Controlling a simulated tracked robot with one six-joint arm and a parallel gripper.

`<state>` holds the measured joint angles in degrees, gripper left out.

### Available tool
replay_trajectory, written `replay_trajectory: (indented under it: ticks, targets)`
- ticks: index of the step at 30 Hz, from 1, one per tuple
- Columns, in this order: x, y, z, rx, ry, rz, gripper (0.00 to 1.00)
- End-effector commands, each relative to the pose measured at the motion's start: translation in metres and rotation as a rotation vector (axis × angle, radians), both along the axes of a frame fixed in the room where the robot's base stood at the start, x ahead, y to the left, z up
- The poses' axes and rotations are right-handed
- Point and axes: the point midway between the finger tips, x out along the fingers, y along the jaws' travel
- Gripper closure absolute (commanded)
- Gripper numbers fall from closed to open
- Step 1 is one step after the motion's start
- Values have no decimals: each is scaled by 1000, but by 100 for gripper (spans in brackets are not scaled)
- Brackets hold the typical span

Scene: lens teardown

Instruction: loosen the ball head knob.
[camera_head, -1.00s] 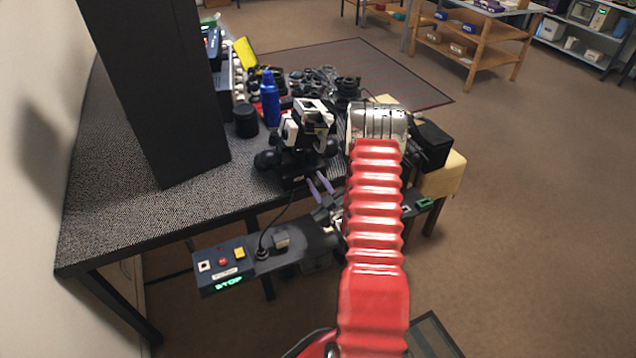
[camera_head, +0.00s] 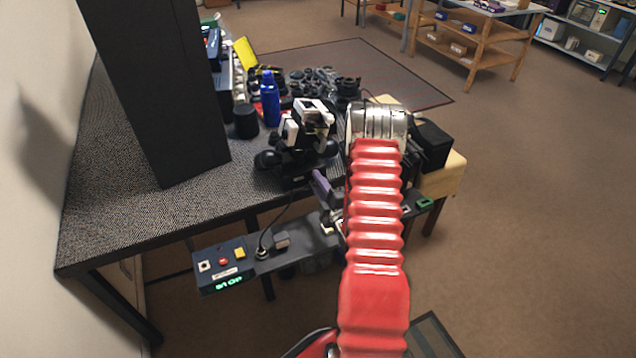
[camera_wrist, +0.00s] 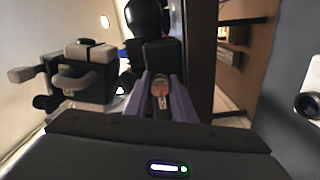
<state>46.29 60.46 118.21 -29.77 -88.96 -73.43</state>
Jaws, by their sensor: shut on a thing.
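The ball head (camera_head: 298,160) is a dark mount at the table's front edge with a black and white device (camera_head: 309,122) on top. The device also shows at left in the wrist view (camera_wrist: 88,72). My gripper (camera_head: 320,186) is at the front of the mount, its purple fingers close together. In the wrist view my gripper (camera_wrist: 161,88) is shut on a small reddish-grey piece, the ball head knob (camera_wrist: 160,90). The fingers hide its sides, and I cannot tell its turn angle. In the head view the knob is hidden by the fingers.
A blue bottle (camera_head: 270,100) and a black cylinder (camera_head: 246,120) stand behind the mount, with lens parts (camera_head: 312,82) further back. A tall dark panel (camera_head: 155,90) stands at left. A control box (camera_head: 223,265) reads STOP.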

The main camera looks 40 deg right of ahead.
Motion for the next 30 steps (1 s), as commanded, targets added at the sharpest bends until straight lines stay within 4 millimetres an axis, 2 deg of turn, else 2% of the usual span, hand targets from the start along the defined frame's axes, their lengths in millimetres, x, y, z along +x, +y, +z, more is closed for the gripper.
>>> replay_trajectory:
  ticks: [16, 17, 24, 30]
  targets:
    - [0, 3, -4, -26, 17, 6, 99]
    - [0, 4, -4, -26, 17, 6, 75]
    - [0, 2, -2, -28, 14, 4, 58]
    - [0, 2, -2, -28, 13, 2, 58]
